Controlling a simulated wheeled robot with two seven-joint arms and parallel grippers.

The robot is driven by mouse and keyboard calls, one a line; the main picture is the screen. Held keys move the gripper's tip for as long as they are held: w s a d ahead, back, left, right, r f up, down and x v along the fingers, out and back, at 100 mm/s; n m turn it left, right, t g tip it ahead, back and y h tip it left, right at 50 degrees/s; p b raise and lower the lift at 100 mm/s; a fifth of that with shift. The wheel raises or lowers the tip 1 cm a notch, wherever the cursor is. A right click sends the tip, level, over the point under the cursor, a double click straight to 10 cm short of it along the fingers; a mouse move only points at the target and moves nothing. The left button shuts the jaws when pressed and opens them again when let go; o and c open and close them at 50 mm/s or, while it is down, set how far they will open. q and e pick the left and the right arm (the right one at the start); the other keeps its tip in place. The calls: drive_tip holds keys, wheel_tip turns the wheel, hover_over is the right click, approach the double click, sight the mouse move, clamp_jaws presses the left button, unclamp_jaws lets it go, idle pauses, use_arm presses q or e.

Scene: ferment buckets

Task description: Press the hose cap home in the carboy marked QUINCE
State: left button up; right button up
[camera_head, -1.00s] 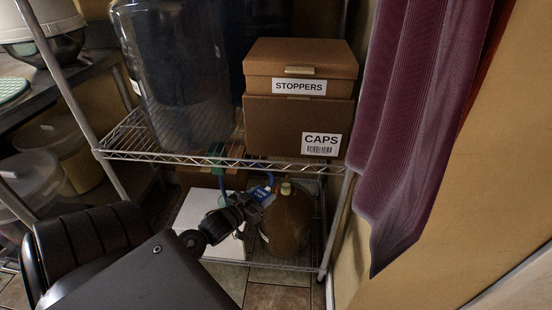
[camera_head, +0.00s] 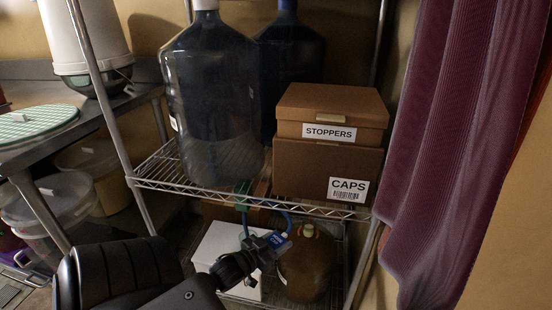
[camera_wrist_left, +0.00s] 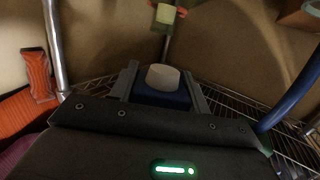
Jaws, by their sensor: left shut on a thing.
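My left gripper (camera_head: 274,244) is shut on a blue hose cap (camera_head: 279,241) at the lower shelf. In the left wrist view the blue cap (camera_wrist_left: 160,98) with a pale round top (camera_wrist_left: 162,77) sits between the two grey fingers (camera_wrist_left: 162,88). A blue hose (camera_head: 246,222) rises behind the gripper in the head view. A brown carboy (camera_head: 306,272) with a yellow-green piece at its neck (camera_head: 308,230) stands just right of the gripper, apart from the cap as far as I can tell. No QUINCE marking is readable. My right gripper is not in view.
The wire shelf (camera_head: 250,199) above the gripper bears a large clear carboy (camera_head: 210,110), a dark one behind, and boxes marked STOPPERS (camera_head: 330,105) and CAPS (camera_head: 310,170). A white box (camera_head: 218,246) stands left of the gripper. A purple curtain (camera_head: 440,150) hangs at right.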

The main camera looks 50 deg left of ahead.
use_arm(q)
approach(310, 227)
drive_tip(key=shift+r, duration=2.15)
drive_tip(key=shift+w+f+b, duration=0.2)
drive_tip(key=shift+w+b, duration=0.2)
drive_tip(key=shift+w, duration=2.45)
drive_tip(key=shift+w+a+f+b, duration=0.1)
drive_tip(key=shift+w+b, duration=0.15)
drive_tip(key=shift+w, duration=0.75)
drive_tip(key=shift+w+a+f+b, duration=0.1)
drive_tip(key=shift+w+b, duration=0.15)
drive_tip(key=shift+w, duration=0.8)
drive_tip(key=shift+p, duration=0.55)
drive_tip(key=shift+f, duration=0.25)
drive_tip(key=shift+f, duration=0.3)
